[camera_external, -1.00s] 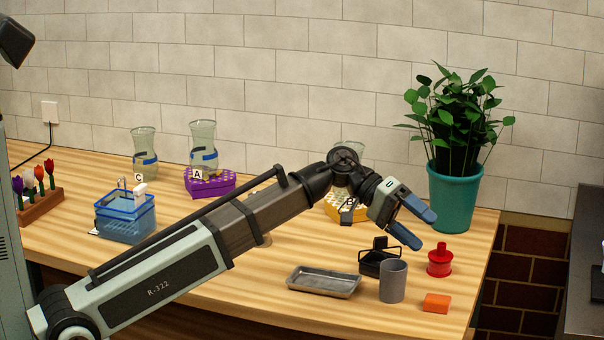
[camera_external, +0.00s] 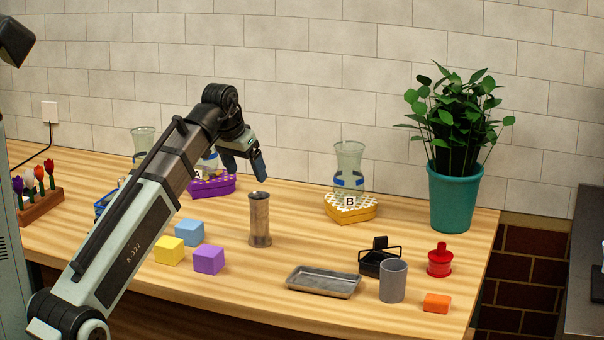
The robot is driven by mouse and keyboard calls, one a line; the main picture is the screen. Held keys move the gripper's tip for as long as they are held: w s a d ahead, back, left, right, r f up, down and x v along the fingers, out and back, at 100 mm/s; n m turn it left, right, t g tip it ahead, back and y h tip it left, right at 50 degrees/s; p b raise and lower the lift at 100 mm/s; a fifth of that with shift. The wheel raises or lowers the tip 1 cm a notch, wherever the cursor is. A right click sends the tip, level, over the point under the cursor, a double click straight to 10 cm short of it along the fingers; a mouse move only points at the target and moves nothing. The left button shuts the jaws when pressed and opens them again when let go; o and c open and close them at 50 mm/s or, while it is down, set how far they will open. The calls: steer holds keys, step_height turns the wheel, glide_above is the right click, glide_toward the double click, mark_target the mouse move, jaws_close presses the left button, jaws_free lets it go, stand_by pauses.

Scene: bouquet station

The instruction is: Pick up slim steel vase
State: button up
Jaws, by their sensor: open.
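The slim steel vase (camera_external: 260,222) is a tall, narrow metal cylinder standing upright on the wooden table, left of the middle. My gripper (camera_external: 246,170) is open and empty, pointing down. In the picture its fingertips are just above and a little left of the vase's rim, apart from it. How far in front of or behind the vase they are, I cannot tell.
Yellow (camera_external: 169,250), blue (camera_external: 189,232) and purple (camera_external: 208,259) cubes lie left of the vase. A metal tray (camera_external: 323,282) lies at its front right. Behind are a purple box (camera_external: 212,188) and a yellow box (camera_external: 350,208) bearing a glass vase (camera_external: 348,163).

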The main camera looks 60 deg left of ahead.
mark_target(259, 208)
steer(key=x, duration=0.8)
steer(key=shift+s+a, duration=0.25)
steer(key=shift+s, duration=0.05)
steer(key=shift+w+x, duration=0.2)
steer(key=shift+x, duration=2.7)
steer(key=shift+c, duration=0.2)
jaws_close()
steer(key=shift+r, duration=0.1)
